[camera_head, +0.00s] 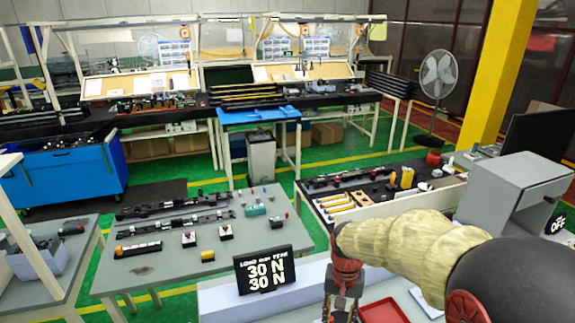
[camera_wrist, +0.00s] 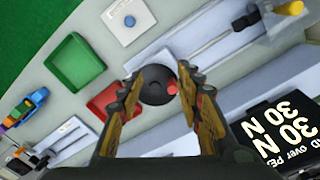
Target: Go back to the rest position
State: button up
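My gripper (camera_head: 342,300) hangs at the end of my arm above the light work surface at the bottom of the head view. In the wrist view the two fingers of my gripper (camera_wrist: 161,75) stand well apart. A round black thing (camera_wrist: 152,90) with a red spot shows between and beyond the fingers, apparently on the surface below. Nothing looks clamped between the fingertips. The lower tip area in the head view is cut off by the picture edge.
A display reading 30 N (camera_head: 265,270) stands close left of my gripper; it also shows in the wrist view (camera_wrist: 280,130). A red tray (camera_head: 384,312) and a green tray (camera_wrist: 76,62) lie nearby. A grey table (camera_head: 170,272) with parts stands left.

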jog(key=s+d+r+n+t+b, duration=0.1)
jog(key=s+d+r+t+b, duration=0.1)
jog(key=s+b, duration=0.4)
jog(key=s+d+r+n+t+b, duration=0.2)
jog(key=s+b, duration=0.4)
jog(key=s, duration=0.7)
notch_tip(320, 180, up, 2)
jog(key=shift+s+d+r+t, duration=0.1)
jog(key=shift+s+d+t, duration=0.15)
jog(key=shift+d+t, duration=0.6)
jog(key=shift+a+t, duration=0.25)
jog(key=shift+a, duration=0.05)
